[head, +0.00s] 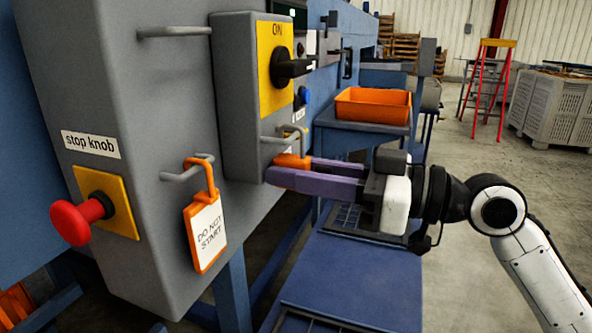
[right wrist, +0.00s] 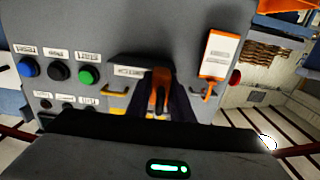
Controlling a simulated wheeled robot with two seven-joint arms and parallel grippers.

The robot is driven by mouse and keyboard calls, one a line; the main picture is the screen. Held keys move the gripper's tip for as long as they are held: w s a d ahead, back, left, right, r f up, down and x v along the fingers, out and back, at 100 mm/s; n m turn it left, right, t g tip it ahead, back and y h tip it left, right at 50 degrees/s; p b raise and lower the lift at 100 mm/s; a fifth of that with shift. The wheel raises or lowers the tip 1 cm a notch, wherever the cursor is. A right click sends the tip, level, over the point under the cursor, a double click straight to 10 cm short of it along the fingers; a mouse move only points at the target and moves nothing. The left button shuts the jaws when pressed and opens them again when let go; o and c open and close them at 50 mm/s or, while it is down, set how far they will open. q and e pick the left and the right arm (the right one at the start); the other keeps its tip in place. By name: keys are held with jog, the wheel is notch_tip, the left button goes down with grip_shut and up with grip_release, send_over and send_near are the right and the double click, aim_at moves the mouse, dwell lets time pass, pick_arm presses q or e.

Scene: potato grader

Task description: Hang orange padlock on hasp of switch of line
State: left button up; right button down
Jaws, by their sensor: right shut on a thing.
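My right gripper (head: 275,168) has purple fingers and is shut on an orange padlock (head: 293,160). The padlock also shows between the dark fingers in the right wrist view (right wrist: 159,92). It is upright, just under the grey hasp bar (head: 268,139) on the switch box. A metal loop shows above the padlock at the bar; I cannot tell whether the shackle is around the bar or beside it. The line switch has a black handle (head: 292,68) on a yellow plate marked ON. My left gripper is not in view.
An orange bin (head: 372,106) stands on a blue table behind my gripper. Open floor lies to the right.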

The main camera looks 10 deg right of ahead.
jog(key=c, duration=1.8)
grip_release()
jog(key=o, duration=0.3)
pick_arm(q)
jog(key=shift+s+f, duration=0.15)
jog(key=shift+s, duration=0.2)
